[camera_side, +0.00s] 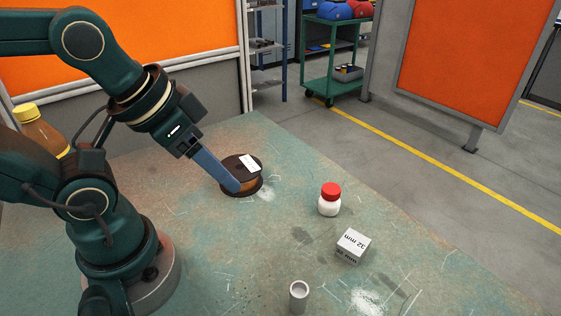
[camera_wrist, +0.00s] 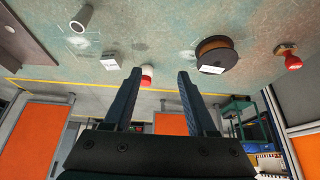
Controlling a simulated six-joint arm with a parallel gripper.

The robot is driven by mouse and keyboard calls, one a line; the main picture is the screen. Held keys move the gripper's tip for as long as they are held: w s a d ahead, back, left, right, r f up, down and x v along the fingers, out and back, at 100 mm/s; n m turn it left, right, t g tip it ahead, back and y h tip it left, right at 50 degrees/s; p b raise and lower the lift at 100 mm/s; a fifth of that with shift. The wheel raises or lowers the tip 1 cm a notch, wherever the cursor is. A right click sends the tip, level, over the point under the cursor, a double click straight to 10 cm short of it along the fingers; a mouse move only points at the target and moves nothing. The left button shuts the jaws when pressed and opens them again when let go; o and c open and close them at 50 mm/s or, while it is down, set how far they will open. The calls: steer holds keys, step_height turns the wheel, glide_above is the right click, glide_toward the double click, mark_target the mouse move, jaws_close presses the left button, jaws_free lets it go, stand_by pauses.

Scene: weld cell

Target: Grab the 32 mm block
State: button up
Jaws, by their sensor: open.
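The 32 mm block (camera_side: 351,245) is a pale grey cube with dark "32 mm" lettering, on the scratched green table at the right front in the side view. In the wrist view the block (camera_wrist: 111,61) is at upper left, left of the fingers. My gripper (camera_side: 239,187) is blue-fingered and reaches down toward the wire spool, well to the left of the block. In the wrist view my gripper (camera_wrist: 158,73) has its two fingers apart with nothing held between them. From the side, whether the fingertip touches the spool cannot be told.
A dark spool (camera_side: 242,163) with a white label lies by my fingers. A white bottle with a red cap (camera_side: 330,199) stands behind the block. A grey tube (camera_side: 299,295) stands in front of it. The wrist view also shows a red-handled stamp (camera_wrist: 288,58). The bare table (camera_side: 235,245) lies left of the block.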

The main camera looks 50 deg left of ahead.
steer(key=shift+d, duration=0.1)
steer(key=w+d+n+g+h, duration=0.5)
steer(key=w+d+n+h, duration=0.25)
steer(key=n, duration=0.25)
steer(key=w+a+f+n+t+h, duration=0.1)
steer(key=w+a+f+n+h, duration=0.1)
steer(key=w+f+n+h, duration=0.35)
steer(key=n+t, duration=0.1)
steer(key=n, duration=0.4)
glide_toward(345, 235)
steer(key=shift+s+d+r, duration=0.2)
steer(key=shift+d+r, duration=0.1)
steer(key=shift+s+f, duration=0.1)
steer(key=shift+f, duration=0.15)
steer(key=x, duration=1.1)
steer(key=shift+w+d+f, duration=0.25)
steer(key=shift+w, duration=0.1)
